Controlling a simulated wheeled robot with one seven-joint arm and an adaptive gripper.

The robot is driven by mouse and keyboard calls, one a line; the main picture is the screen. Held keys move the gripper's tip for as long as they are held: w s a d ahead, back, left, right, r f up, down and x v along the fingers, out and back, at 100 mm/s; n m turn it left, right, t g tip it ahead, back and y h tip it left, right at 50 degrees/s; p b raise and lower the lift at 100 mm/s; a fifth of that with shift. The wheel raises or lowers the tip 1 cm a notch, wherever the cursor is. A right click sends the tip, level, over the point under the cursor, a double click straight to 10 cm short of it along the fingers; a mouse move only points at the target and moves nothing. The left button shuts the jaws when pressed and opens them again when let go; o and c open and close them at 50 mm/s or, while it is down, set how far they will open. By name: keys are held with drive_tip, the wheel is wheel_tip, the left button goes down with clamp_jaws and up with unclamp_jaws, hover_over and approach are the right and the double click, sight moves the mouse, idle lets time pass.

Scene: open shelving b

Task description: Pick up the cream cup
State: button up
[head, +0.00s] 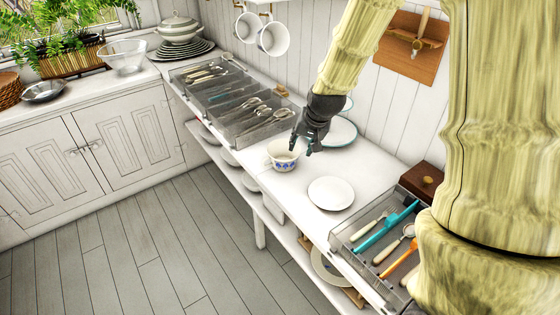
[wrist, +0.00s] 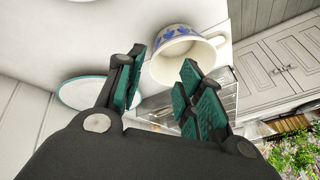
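The cream cup (head: 284,157) stands upright on the white counter, with a blue pattern on its side. In the wrist view the cup (wrist: 176,66) shows its open mouth, blue motifs and a handle on the right. My gripper (head: 302,146) is close at the cup's right side in the head view, its fingers partly covering the view there. In the wrist view my gripper (wrist: 164,62) has its two teal-padded fingers spread apart with nothing held, and the cup lies just past and between the tips. I cannot tell whether a finger touches it.
A white plate (head: 331,194) lies in front of the gripper, and a teal-rimmed plate (head: 341,132) behind it. Grey cutlery trays (head: 239,137) stand left of the cup; another cutlery tray (head: 345,240) and a dark wooden box (head: 422,180) are at right. White mugs (head: 273,39) hang on the wall.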

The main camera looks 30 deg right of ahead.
drive_tip(key=shift+d+p+x, duration=0.2)
drive_tip(key=shift+p+x, duration=0.2)
drive_tip(key=shift+x, duration=4.75)
drive_tip(key=shift+s, duration=0.2)
clamp_jaws()
